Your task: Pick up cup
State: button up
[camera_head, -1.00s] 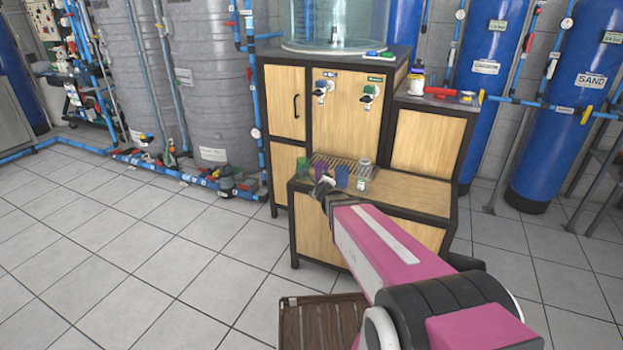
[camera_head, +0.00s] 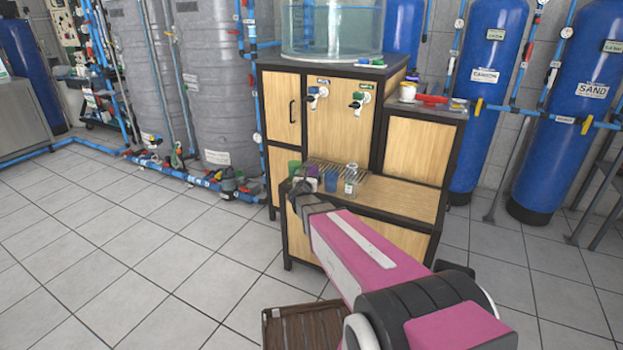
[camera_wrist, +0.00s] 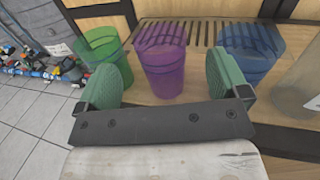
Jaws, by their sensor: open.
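Three cups stand on the low wooden shelf, shown in the wrist view: a green cup (camera_wrist: 101,48) at left, a purple cup (camera_wrist: 162,62) in the middle and a blue cup (camera_wrist: 249,52) at right. In the head view the green cup (camera_head: 294,167), purple cup (camera_head: 312,170) and blue cup (camera_head: 331,180) sit by a wire rack. My gripper (camera_wrist: 170,82) is open, its green pads apart, with the purple cup beyond and between them. The left pad overlaps the green cup in the picture, and the right pad is before the blue cup. Contact cannot be told.
A clear container (camera_head: 351,180) stands right of the blue cup. The shelf (camera_head: 400,200) is bare further right. A cabinet with two taps (camera_head: 335,130) rises behind. A brown slatted stool (camera_head: 300,325) stands on the floor; the tiles at left are clear.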

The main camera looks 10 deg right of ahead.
aim_at(311, 172)
jog(key=shift+r+x, duration=0.2)
jog(key=shift+x, duration=2.6)
jog(key=shift+c, duration=0.2)
jog(key=c, duration=0.9)
